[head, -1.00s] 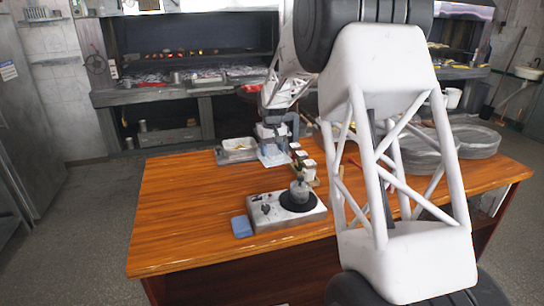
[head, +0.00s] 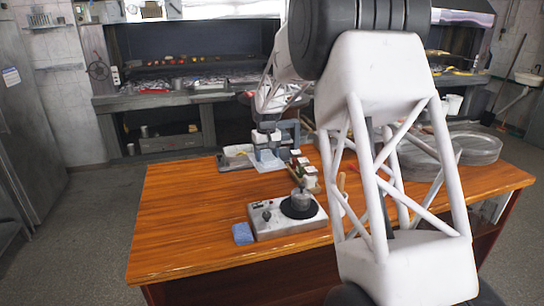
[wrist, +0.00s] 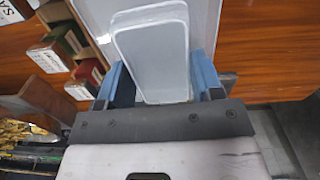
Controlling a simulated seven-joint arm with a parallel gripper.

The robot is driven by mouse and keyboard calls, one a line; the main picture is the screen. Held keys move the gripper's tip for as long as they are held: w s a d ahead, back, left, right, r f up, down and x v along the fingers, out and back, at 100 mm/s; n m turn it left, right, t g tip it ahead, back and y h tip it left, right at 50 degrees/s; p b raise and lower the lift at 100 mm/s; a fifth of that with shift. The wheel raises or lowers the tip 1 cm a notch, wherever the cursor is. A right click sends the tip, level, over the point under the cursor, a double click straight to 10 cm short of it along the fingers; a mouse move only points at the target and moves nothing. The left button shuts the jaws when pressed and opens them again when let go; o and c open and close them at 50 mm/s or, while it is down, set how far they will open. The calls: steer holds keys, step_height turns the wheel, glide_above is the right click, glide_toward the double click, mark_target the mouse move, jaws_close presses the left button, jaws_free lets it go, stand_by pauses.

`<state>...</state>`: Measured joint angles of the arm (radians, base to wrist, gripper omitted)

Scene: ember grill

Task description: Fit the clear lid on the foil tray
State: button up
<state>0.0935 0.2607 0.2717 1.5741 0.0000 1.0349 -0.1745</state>
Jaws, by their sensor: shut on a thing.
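My gripper (head: 268,157) is at the back of the wooden table, just right of the foil tray (head: 232,153). In the wrist view its two blue fingers (wrist: 160,82) are shut on the clear lid (wrist: 150,45), a see-through rounded rectangle between them. A pale flat board (wrist: 206,22) lies under the lid in that view; whether the lid touches it I cannot tell. In the head view the lid is hard to make out against the gripper. The foil tray does not show clearly in the wrist view.
Small boxes or jars (head: 299,162) stand in a rack close to the right of my gripper. A hotplate with a small pot (head: 299,203) and a blue sponge (head: 242,234) sit nearer the front. The table's left side is clear.

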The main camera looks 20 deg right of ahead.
steer(key=w+a+r+n, duration=0.2)
steer(key=w+a+r, duration=0.15)
steer(key=a, duration=0.35)
steer(key=w+d+f+n, duration=0.1)
steer(key=w+n, duration=1.4)
steer(key=w, duration=0.3)
steer(key=shift+w, duration=0.35)
steer(key=shift+d, duration=0.1)
steer(key=shift+f, duration=0.25)
steer(key=shift+f, duration=3.25)
